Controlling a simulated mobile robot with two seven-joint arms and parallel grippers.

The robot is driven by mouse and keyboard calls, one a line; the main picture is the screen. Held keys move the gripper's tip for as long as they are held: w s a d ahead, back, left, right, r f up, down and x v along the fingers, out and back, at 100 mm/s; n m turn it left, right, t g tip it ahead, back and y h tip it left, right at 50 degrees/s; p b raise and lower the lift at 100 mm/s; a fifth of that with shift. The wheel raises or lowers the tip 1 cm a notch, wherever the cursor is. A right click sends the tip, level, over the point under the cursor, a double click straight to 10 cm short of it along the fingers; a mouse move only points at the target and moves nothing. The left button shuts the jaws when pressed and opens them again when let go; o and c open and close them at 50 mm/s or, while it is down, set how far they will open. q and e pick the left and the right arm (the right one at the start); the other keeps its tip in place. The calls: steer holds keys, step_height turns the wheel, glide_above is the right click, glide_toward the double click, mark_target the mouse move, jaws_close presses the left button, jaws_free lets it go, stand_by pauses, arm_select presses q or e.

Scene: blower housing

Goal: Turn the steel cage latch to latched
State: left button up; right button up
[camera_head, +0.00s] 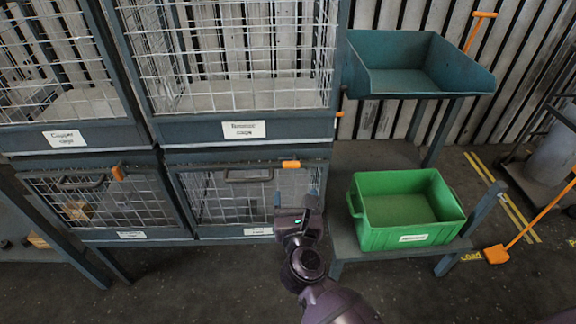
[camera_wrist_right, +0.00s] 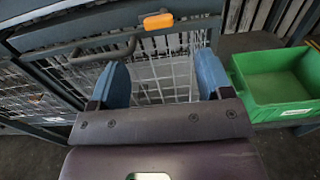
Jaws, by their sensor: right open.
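The lower right cage (camera_head: 225,198) has a wire mesh door with a dark handle (camera_head: 249,176) near its top. Its small label (camera_head: 257,231) is too blurred to read surely. An orange latch (camera_head: 291,164) lies level on the frame above this door, near its right end. The right wrist view shows the latch (camera_wrist_right: 158,21) beyond and above my fingers. My right gripper (camera_head: 299,197) is in front of the door's right side, below the latch. Its two blue fingers (camera_wrist_right: 163,80) are apart with nothing between them. My left gripper is not in view.
A lower left cage (camera_head: 98,200) has its own orange latch (camera_head: 118,172), standing tilted. Larger cages (camera_head: 240,130) stand above. A green crate (camera_head: 405,235) sits on a low shelf just right of my arm, under a blue-grey tray (camera_head: 410,80).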

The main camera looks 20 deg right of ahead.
mark_target(292, 166)
steer(key=x, duration=1)
steer(key=shift+w+b, duration=0.35)
steer(key=shift+w, duration=0.05)
steer(key=c, duration=0.9)
